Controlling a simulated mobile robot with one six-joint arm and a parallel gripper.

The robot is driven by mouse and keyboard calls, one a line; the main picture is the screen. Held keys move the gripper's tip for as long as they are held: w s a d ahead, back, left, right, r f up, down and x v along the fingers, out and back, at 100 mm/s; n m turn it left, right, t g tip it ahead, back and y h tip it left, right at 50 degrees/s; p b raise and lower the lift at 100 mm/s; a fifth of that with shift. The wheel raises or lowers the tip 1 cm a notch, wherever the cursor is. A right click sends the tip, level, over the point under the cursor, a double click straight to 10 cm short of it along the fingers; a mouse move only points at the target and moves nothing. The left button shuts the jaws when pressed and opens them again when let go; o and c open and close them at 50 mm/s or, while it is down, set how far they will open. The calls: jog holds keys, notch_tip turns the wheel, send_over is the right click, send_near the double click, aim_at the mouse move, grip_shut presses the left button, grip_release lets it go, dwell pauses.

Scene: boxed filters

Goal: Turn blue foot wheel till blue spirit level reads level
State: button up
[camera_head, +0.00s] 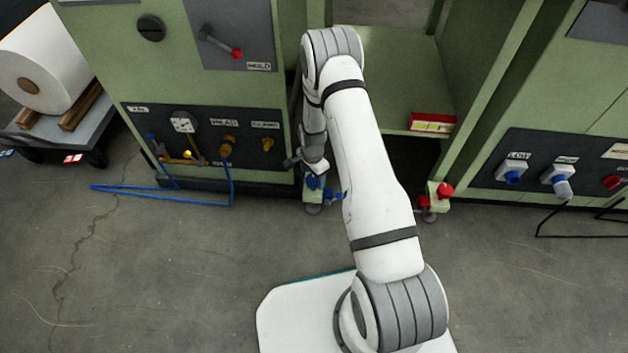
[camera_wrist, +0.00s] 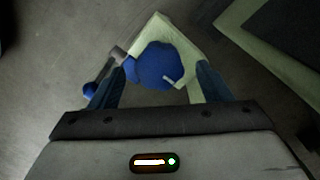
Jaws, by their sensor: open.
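The blue foot wheel (camera_wrist: 158,66) sits on a pale green foot bracket (camera_wrist: 188,38) in the wrist view. A short light mark shows on the wheel's face. My gripper (camera_wrist: 161,72) is open, with one finger on each side of the wheel; I cannot tell whether they touch it. In the head view, my gripper (camera_head: 309,166) is low at the cabinet's base, just above the blue wheel (camera_head: 313,182), which it partly hides. I cannot make out a blue spirit level in either view.
A grey stem with a blue end (camera_wrist: 92,89) sticks out beside the wheel, close to my left finger. A similar foot with a red wheel (camera_head: 445,190) stands to the right. A blue hose (camera_head: 160,188) lies on the floor at left. The front floor is clear.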

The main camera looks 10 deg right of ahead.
jog(key=shift+f, duration=0.95)
jog(key=shift+c, duration=0.2)
jog(key=c, duration=0.9)
